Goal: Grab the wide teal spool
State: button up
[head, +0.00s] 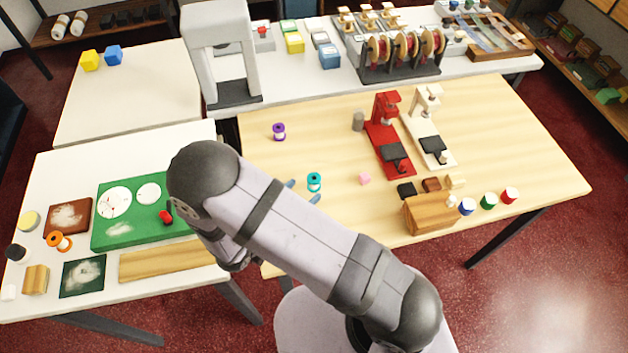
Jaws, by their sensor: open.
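The teal spool (314,182) stands upright on the light wooden table (330,120), with pale flanges and teal thread around its middle. My gripper (303,191) is low at the near left of the spool, and only its blue-grey fingertips show past my arm. The fingertips are apart, one left of the spool and one just in front of it. I cannot tell whether they touch the spool or how far it lies between them. The rest of my gripper is hidden behind my arm.
A purple spool (279,131) stands farther back. A red press (388,135) and a cream press (428,128) stand behind right. A wooden block (430,213) and several spools are near the front right. The table's front edge is close.

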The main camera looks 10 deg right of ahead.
aim_at(310, 184)
jog(key=p+x, duration=0.1)
jog(key=x, duration=0.3)
jog(key=shift+r+p, duration=0.2)
jog(key=shift+p, duration=0.15)
jog(key=shift+w+d+f, duration=0.3)
jog(key=shift+w+d, duration=0.05)
jog(key=shift+d, duration=0.05)
jog(key=shift+c, duration=0.4)
jog(key=c, duration=1)
jog(key=shift+c, duration=0.2)
jog(key=shift+r, duration=0.2)
jog(key=shift+r+b, duration=0.45)
jog(key=shift+r, duration=4.35)
